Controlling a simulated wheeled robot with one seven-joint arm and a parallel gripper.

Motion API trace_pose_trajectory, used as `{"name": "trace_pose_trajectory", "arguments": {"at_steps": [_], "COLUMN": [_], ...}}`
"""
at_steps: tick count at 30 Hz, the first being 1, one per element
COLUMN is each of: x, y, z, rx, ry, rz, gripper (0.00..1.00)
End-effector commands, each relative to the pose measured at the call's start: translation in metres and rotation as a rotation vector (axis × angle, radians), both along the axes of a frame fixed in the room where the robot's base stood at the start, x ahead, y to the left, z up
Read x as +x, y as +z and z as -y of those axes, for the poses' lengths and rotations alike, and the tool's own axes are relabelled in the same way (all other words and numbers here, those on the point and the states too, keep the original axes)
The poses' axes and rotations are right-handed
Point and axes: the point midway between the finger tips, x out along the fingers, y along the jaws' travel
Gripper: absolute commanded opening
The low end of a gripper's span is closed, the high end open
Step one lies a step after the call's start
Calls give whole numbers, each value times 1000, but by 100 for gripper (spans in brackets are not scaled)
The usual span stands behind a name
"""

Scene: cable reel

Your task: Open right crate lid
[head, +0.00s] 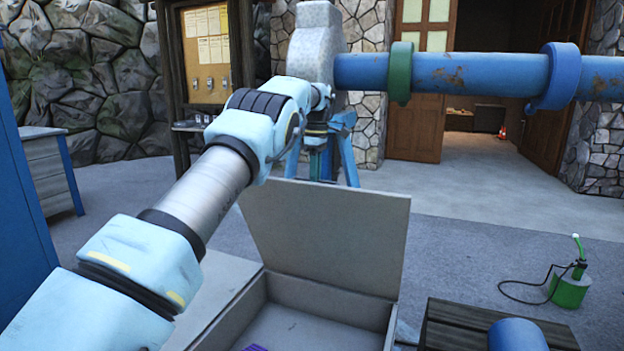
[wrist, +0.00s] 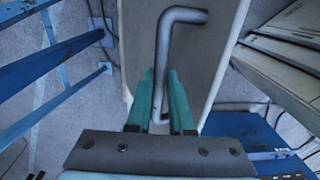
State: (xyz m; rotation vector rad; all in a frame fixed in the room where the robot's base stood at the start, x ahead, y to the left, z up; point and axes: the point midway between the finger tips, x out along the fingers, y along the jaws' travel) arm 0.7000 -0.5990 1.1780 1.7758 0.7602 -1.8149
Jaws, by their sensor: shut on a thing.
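The crate (head: 375,312) is at the bottom middle of the head view, with its grey lid (head: 335,240) standing raised at the back edge. The box is open, and part of a purple thing (head: 255,348) shows inside. In the wrist view the lid (wrist: 200,65) is a grey panel with a bent metal handle (wrist: 163,45). My gripper (wrist: 160,78) has its two teal fingers closed around the lower part of this handle. In the head view my arm reaches over the left side to behind the lid, and the lid hides most of the gripper.
A pale flat surface (head: 215,285) lies left of the open box, partly behind my arm. A dark wooden crate (head: 455,325) with a blue cylinder (head: 518,335) stands at right. A green canister (head: 570,288) with a hose is farther right. A blue pipe (head: 470,72) runs above; floor between is clear.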

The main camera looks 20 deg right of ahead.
Motion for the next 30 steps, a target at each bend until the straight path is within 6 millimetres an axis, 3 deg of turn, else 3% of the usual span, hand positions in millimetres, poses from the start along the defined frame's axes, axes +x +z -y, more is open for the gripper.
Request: {"name": "trace_pose_trajectory", "arguments": {"at_steps": [1,13,14,21,30], "x": [-2,-2,-2,-1,0], "y": [-7,-7,-7,-4,-2], "z": [2,2,2,2,1], "rx": [2,4,4,3,2], "ry": [-2,-2,-2,-1,0], "rz": [-9,-11,-11,-6,-3], "gripper": [0,0,22,49,50]}}
